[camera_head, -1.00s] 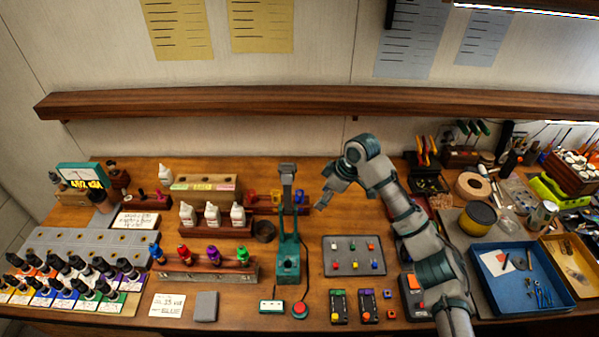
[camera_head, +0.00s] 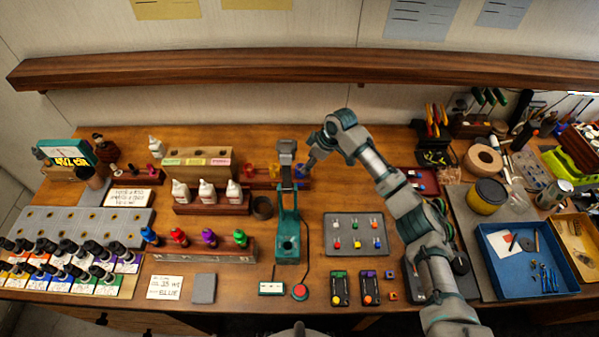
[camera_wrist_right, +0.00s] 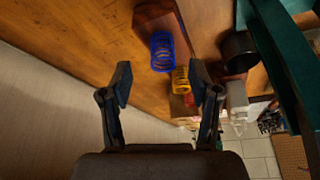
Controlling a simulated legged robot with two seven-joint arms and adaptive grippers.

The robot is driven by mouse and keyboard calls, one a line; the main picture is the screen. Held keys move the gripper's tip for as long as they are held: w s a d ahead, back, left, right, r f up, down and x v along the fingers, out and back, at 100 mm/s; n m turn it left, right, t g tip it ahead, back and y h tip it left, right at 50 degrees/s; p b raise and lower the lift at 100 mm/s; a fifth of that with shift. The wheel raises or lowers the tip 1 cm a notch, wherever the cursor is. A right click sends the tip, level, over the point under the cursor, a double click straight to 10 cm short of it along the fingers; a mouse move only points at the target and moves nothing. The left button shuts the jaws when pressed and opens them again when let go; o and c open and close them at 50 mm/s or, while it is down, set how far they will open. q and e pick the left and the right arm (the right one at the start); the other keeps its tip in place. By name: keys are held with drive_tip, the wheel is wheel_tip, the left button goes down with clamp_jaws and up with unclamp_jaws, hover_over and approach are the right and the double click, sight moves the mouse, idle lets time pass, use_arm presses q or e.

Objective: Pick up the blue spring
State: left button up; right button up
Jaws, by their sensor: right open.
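The blue spring (camera_wrist_right: 161,50) sits on a wooden rack (camera_wrist_right: 158,14) in the right wrist view, ahead of my fingertips and between their lines. In the head view a bit of the blue spring (camera_head: 301,170) shows at the right part of the rack, partly hidden by my gripper. My right gripper (camera_wrist_right: 161,84) is open and empty, apart from the spring. In the head view it (camera_head: 309,163) is just above and right of the spring. A yellow spring (camera_wrist_right: 181,80) stands beside the blue one, near the right finger. My left gripper is not in view.
A green press (camera_head: 288,225) stands just in front of the springs. A dark round cup (camera_head: 262,208) is left of it. Bottles (camera_head: 207,192) on a wooden stand are further left. A grey tray with coloured pieces (camera_head: 340,222) lies to the right. A long shelf (camera_head: 300,68) spans the wall behind.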

drive_tip(key=x, duration=0.6)
drive_tip(key=shift+a+f, duration=0.15)
drive_tip(key=shift+a, duration=0.1)
drive_tip(key=c, duration=0.9)
